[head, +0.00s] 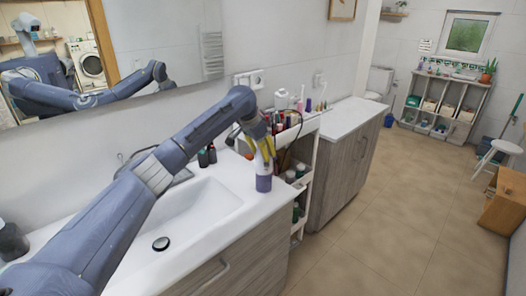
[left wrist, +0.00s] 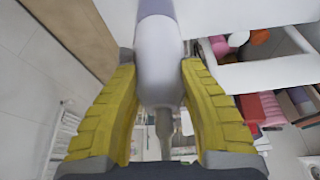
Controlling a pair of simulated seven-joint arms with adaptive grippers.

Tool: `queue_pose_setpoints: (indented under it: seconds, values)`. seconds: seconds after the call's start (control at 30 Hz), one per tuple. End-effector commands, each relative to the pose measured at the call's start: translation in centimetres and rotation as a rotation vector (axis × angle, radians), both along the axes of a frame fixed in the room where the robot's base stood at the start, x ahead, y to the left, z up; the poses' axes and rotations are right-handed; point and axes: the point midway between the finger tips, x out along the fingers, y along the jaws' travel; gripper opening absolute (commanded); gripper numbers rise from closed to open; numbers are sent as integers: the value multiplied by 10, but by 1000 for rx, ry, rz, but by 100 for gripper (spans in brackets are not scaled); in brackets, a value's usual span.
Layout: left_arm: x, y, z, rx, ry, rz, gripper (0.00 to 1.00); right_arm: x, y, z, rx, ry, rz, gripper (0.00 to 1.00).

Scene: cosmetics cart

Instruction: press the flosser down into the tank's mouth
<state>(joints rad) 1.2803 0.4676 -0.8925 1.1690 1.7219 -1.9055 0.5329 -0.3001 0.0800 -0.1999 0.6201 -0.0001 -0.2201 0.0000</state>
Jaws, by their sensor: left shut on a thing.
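My left gripper (head: 265,152) is at the right end of the sink counter, its yellow fingers shut on the white flosser. In the left wrist view the flosser (left wrist: 158,62) lies between both fingertips (left wrist: 160,85), with its thin nozzle toward the camera. The lavender tank (head: 264,184) stands upright on the counter directly below the gripper. It also shows in the left wrist view (left wrist: 155,7), in line with the flosser and meeting its far end. I cannot tell how deep the flosser sits in the mouth. My right gripper is not in view.
The sink basin (head: 185,212) lies left of the tank. Dark bottles (head: 207,156) stand behind it by the wall. A cart (head: 304,150) with several cosmetics stands close on the right, beyond the counter edge. A second counter (head: 345,117) is farther back.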

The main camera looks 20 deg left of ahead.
Motion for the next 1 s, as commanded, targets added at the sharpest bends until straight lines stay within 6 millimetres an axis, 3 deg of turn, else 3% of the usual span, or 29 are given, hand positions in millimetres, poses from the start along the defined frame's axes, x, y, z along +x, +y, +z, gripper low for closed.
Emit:
queue_pose_setpoints:
  seconds: [0.13,0.17,0.33,0.67,1.0]
  values:
    - [0,0,-3,0,0,0,0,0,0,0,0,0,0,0]
    - [0,0,-3,0,0,0,46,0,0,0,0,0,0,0]
    - [0,0,-3,0,0,0,66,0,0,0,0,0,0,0]
    - [-1,1,0,1,0,0,66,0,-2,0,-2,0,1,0]
    - [-15,11,46,2,-4,1,66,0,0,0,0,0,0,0]
